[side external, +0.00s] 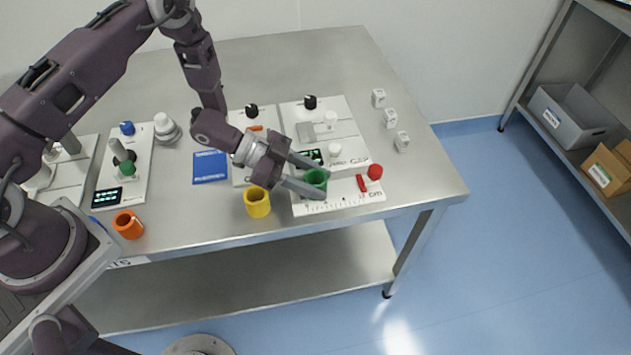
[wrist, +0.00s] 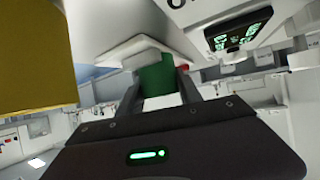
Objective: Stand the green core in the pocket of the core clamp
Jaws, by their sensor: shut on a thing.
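The green core (side external: 316,178) is a short cylinder. My gripper (side external: 320,183) is shut on it, with one grey finger on each side. The core is over or near the white ruler-marked board at the table's front; I cannot tell whether it touches it. In the wrist view the green core (wrist: 155,76) sits between the fingers of my gripper (wrist: 160,88). A white station (side external: 350,150) with a black knob, a clear block and a green-lit display stands just behind; its lettering is too small to read. I cannot make out the clamp's pocket.
A red cap (side external: 375,172) and a red piece (side external: 361,183) are at the right. A blue card (side external: 210,167) lies behind. Small white blocks (side external: 389,118) stand at the back right.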

